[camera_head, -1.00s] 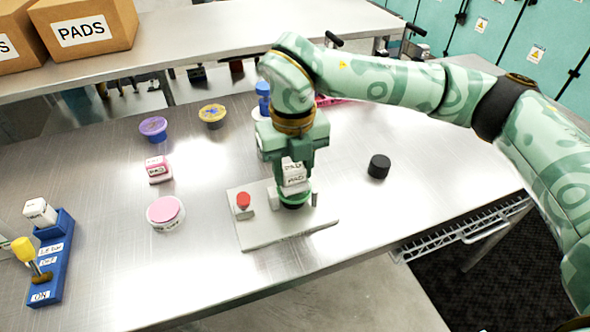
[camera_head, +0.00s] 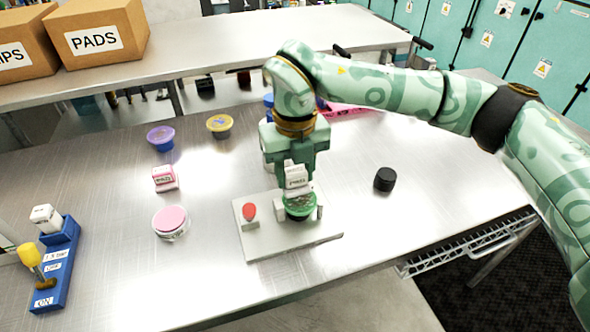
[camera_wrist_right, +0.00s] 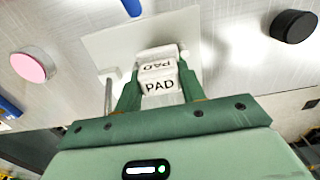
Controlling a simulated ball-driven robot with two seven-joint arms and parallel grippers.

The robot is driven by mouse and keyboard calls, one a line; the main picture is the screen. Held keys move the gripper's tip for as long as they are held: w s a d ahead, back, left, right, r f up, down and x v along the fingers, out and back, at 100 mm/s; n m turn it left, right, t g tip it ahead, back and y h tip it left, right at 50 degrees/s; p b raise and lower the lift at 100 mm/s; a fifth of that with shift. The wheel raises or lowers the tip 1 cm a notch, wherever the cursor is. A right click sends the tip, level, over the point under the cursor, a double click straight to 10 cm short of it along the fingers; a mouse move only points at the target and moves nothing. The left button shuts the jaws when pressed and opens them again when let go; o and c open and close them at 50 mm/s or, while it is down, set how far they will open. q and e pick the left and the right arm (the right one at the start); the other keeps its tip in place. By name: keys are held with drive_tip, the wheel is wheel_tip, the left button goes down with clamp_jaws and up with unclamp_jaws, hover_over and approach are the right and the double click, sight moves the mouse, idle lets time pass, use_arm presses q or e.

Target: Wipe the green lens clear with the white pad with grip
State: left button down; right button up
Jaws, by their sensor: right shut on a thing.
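My right gripper (camera_head: 297,178) is shut on the white pad with grip (camera_head: 296,172), a white block lettered PAD. In the right wrist view the pad (camera_wrist_right: 160,86) sits between the green fingers (camera_wrist_right: 161,92). The green lens (camera_head: 300,208) is a round green piece with a mottled top, set on a pale grey plate (camera_head: 285,240). The pad is at the far side of the lens, and gripper and pad cover part of it. I cannot tell whether the pad touches the lens. The left gripper is not in view.
A red knob (camera_head: 250,212) stands on the plate left of the lens. A black cylinder (camera_head: 385,179) is to the right. A pink-topped tub (camera_head: 171,222), a pink-and-white block (camera_head: 165,179) and a blue switch block (camera_head: 58,265) are left. The front right table (camera_head: 400,225) is clear.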

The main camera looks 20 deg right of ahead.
drive_tip(key=shift+f, duration=0.7)
idle(0.3)
